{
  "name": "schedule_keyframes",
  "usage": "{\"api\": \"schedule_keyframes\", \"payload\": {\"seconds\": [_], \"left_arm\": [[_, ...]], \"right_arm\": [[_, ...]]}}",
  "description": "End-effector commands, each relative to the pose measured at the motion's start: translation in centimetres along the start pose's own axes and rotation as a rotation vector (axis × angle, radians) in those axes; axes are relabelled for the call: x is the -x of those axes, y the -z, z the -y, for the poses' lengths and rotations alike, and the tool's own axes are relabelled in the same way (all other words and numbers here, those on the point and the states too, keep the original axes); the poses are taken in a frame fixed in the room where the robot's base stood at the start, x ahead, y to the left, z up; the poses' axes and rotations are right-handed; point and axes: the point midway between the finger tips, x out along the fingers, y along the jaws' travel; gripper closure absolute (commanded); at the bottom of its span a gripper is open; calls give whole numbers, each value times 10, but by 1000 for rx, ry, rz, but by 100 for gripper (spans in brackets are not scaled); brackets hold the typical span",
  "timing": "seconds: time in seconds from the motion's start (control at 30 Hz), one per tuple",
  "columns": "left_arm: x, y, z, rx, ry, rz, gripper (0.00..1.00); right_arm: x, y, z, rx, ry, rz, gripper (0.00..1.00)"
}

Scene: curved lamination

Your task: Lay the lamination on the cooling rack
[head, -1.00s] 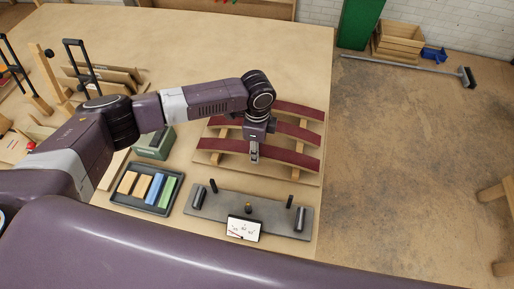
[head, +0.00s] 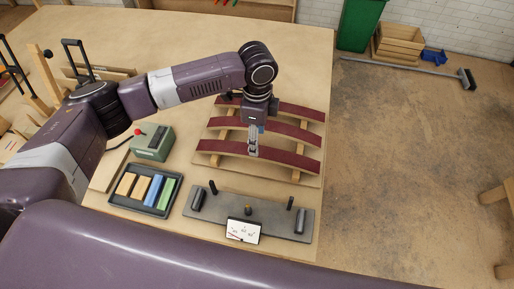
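Three dark red curved laminations lie side by side on the wooden cooling rack (head: 295,175), in the right-middle of the head view: a front one (head: 290,160), a middle one (head: 300,134) and a back one (head: 300,112). Their ends rest low and their middles bow upward. My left gripper (head: 253,152) points down at the middle of the front lamination, overlapping it in the picture. Whether its fingers touch the strip, or are open or shut, is too small to tell. My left wrist covers part of the back and middle laminations. My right gripper is not in view.
To the left are a tray (head: 116,198) of coloured blocks and a green box (head: 153,142) with a red knob. The table's right edge is close to the rack.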

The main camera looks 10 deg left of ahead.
Motion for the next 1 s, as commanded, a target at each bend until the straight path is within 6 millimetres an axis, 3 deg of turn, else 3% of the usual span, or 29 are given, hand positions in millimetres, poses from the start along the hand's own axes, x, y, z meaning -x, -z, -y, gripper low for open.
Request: {"api": "schedule_keyframes", "payload": {"seconds": [0.2, 0.33, 1.0], "left_arm": [[39, 0, 1, -1, 2, 0, 50], [50, 0, 0, 0, 0, -1, 50], [54, 0, 0, -1, -1, 0, 50]], "right_arm": [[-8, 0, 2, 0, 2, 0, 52], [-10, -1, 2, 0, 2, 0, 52], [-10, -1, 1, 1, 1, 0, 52]]}}
